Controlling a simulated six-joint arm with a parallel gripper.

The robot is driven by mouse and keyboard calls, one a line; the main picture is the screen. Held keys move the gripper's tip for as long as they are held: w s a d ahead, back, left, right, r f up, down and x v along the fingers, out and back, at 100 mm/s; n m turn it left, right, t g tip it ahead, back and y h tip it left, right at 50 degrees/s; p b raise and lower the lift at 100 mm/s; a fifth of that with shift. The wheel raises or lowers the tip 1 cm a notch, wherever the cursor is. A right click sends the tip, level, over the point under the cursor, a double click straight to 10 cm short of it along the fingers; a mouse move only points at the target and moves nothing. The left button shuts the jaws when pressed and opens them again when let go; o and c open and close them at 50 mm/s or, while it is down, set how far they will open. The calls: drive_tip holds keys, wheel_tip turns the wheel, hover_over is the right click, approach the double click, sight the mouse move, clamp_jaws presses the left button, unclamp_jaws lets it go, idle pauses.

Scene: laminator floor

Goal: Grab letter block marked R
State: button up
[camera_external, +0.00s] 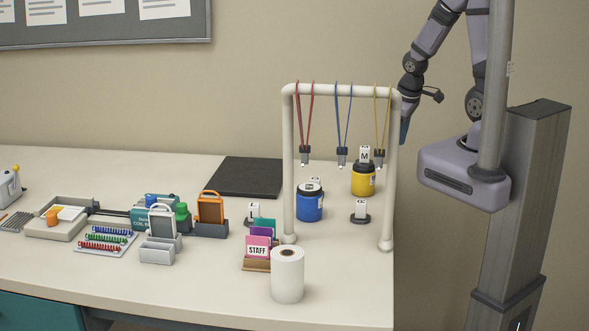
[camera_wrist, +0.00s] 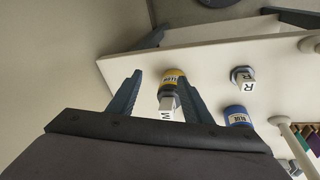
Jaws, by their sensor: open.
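The block marked R (camera_wrist: 249,87) is white with a black letter and sits on a dark round base, right of the yellow jar in the wrist view. By its place it matches the white block (camera_external: 360,209) on a dark disc in front of the yellow jar in the external view, where its letter is too small to read. My gripper (camera_wrist: 160,76) is open and empty, its dark fingers apart, with the R block beyond and right of them. In the external view my gripper (camera_external: 404,130) hangs above the table's right edge, partly hidden by the rack post.
A block marked M (camera_external: 364,155) stands on the yellow jar (camera_external: 363,181). A blue jar (camera_external: 309,206) stands to its left. A white rack (camera_external: 342,90) with hanging coloured loops spans these jars. A white roll (camera_external: 288,276) and a card holder (camera_external: 256,266) stand in front.

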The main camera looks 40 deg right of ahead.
drive_tip(key=w+a+n+t+y+p, duration=0.1)
drive_tip(key=w+a+n, duration=0.1)
drive_tip(key=w+a+r+n+t+p, duration=0.1)
drive_tip(key=w+a+n, duration=0.1)
drive_tip(key=w+a+r+n+y+p, duration=0.1)
drive_tip(key=w+a+n, duration=0.1)
drive_tip(key=shift+w+a+n+t+y, duration=0.15)
drive_tip(key=shift+n+t+y, duration=0.15)
drive_tip(key=shift+n+t, duration=0.1)
drive_tip(key=a+n+y+p, duration=0.2)
drive_tip(key=a+n+y, duration=0.15)
drive_tip(key=a, duration=0.25)
drive_tip(key=y, duration=0.5)
hover_over(363, 202)
drive_tip(key=w, duration=0.4)
wheel_tip(363, 202, down, 7)
drive_tip(key=s+f+m+t, duration=0.1)
drive_tip(key=s+f+m, duration=0.1)
drive_tip(key=s+d+f+m+t, duration=0.1)
drive_tip(key=f+m, duration=0.1)
drive_tip(key=s+f+m+t, duration=0.1)
drive_tip(key=s+f+m, duration=0.1)
drive_tip(key=shift+s+d+f, duration=0.15)
drive_tip(key=shift+s+d, duration=0.15)
drive_tip(key=shift+s+d+f+m+t+h, duration=0.3)
drive_tip(key=shift+s+m+t+h, duration=0.05)
drive_tip(key=shift+s+t, duration=0.1)
drive_tip(key=shift+w+a, duration=0.1)
